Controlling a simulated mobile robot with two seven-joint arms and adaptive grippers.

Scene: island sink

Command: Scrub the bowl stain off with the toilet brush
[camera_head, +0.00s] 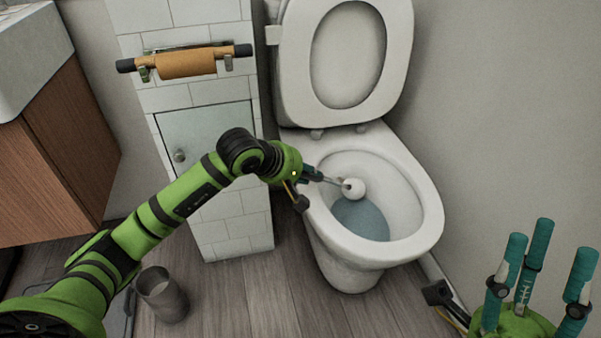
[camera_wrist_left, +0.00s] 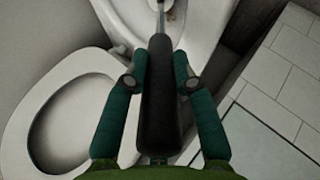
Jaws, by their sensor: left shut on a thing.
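The toilet bowl (camera_head: 400,200) stands open with its lid and seat raised; bluish water lies inside. My left gripper (camera_head: 310,174) is over the bowl's left rim, shut on the toilet brush, whose round white head (camera_head: 353,188) is inside the bowl above the water. In the left wrist view the brush's dark handle (camera_wrist_left: 158,100) lies between the fingers of my left gripper (camera_wrist_left: 160,70). A small brownish patch (camera_wrist_left: 169,16) shows inside the bowl near the brush shaft there; the brush head is cut off. My right gripper (camera_head: 545,250) is open and empty at the lower right.
A metal cup-like holder (camera_head: 162,294) stands on the wooden floor at lower left. A tiled partition (camera_head: 235,215) with an orange paper roll (camera_head: 188,63) rises left of the toilet. A wooden sink cabinet (camera_head: 60,150) is further left. A bare wall closes the right side.

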